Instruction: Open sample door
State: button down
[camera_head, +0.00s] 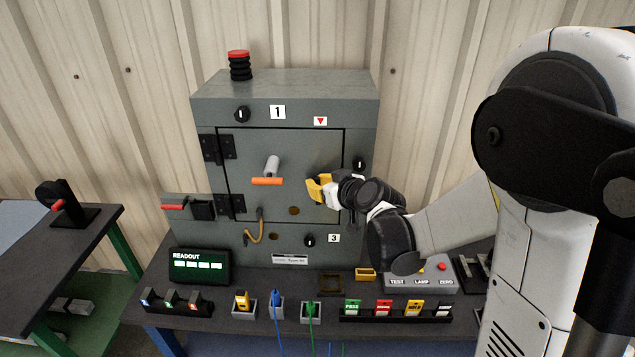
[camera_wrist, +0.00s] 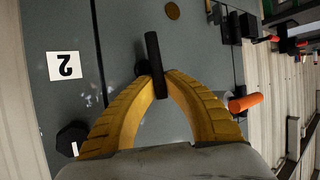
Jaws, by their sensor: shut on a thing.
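The grey cabinet door (camera_head: 245,195) is hinged on the left with black hinges and looks closed, flush with the cabinet front. My gripper (camera_head: 318,187), with yellow fingers, is at the door's right side. In the wrist view, my gripper (camera_wrist: 160,82) is shut on a black bar handle (camera_wrist: 152,48), whose bar stands out between the fingertips. The handle is hidden behind the fingers in the head view. An orange grip (camera_head: 267,181) on a pale stem sits mid-door; it also shows right of the fingers in the wrist view (camera_wrist: 245,102).
A black knob (camera_head: 359,164) sits right of the door; a label "2" (camera_wrist: 64,65) shows beside the seam. A readout box (camera_head: 200,266), coloured plugs in holders (camera_head: 243,303) and a button box (camera_head: 420,279) stand on the bench below. A side table (camera_head: 60,250) is at left.

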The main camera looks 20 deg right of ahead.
jog(key=shift+w+a+f+n+g+h+p, duration=0.2)
jog(key=shift+a+f+n+g+h, duration=0.35)
jog(key=shift+n+h, duration=0.9)
jog(key=shift+w+a+f+n+g+h+p, duration=0.15)
jog(key=shift+n+g+h, duration=0.75)
jog(key=shift+h, duration=0.9)
jog(key=shift+w+a+f+n+g+h+p, duration=0.1)
jog(key=shift+a+f+n+g+h+p, duration=0.3)
jog(key=shift+n+h, duration=1.05)
jog(key=shift+s+g+h, duration=0.1)
jog(key=shift+g+h, duration=0.15)
jog(key=shift+h, duration=0.15)
jog(key=shift+a, duration=0.1)
jog(key=s+a+m+g+h, duration=0.2)
jog(key=s+a+m, duration=0.2)
jog(key=s+a, duration=0.2)
jog(key=shift+s+a+g, duration=0.15)
jog(key=shift+s+g, duration=0.15)
jog(key=shift+s, duration=0.85)
